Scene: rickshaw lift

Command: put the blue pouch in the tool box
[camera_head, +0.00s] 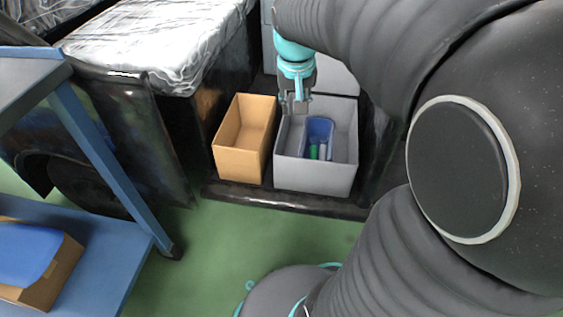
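My gripper (297,104) hangs from the turquoise wrist over the left part of an open grey box (309,176), which may be the tool box. Its fingers are small here, and I cannot tell whether they are open or shut. Inside the grey box is a blue item (320,128), with small green and pale pieces at its lower end. It could be the blue pouch or a small bin. Another blue item (22,256), smooth and flat-looking, lies in or on a brown carton at the lower left, partly cut off. I cannot tell which is the pouch.
An open, empty-looking orange-tan box (239,165) stands just left of the grey box on a dark ledge (285,201). A blue cart (105,150) is at the left, its lower shelf bearing the carton (62,270). Silvery wrapped cargo (165,45) is behind. Green floor (215,245) is open in front.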

